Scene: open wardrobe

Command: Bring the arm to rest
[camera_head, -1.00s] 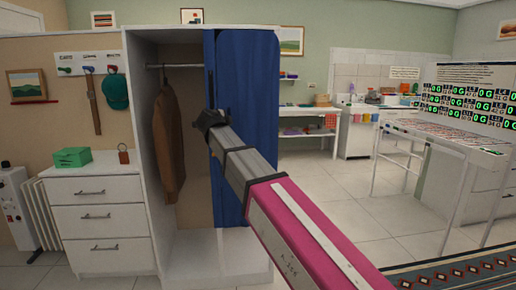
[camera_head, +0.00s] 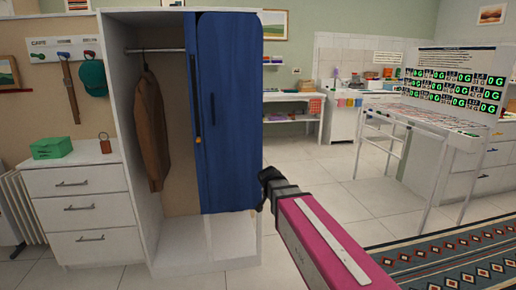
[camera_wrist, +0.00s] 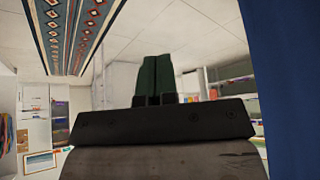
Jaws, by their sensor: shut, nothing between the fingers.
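My arm (camera_head: 325,240) reaches in from the lower right in the head view, with a pink link nearest the camera. Its dark end, my gripper (camera_head: 266,188), is by the lower right edge of the blue wardrobe door (camera_head: 230,110). In the wrist view my gripper's two dark green fingers (camera_wrist: 155,75) are together with nothing between them. The blue door also fills the right edge of the wrist view (camera_wrist: 280,70). I cannot tell from the head view whether gripper and door touch.
The open white wardrobe (camera_head: 120,130) holds a brown jacket (camera_head: 152,125) on a rail. A white drawer unit (camera_head: 80,215) stands to its left. A patterned rug (camera_head: 450,265) lies at the lower right. The tiled floor (camera_head: 325,180) behind my arm is clear.

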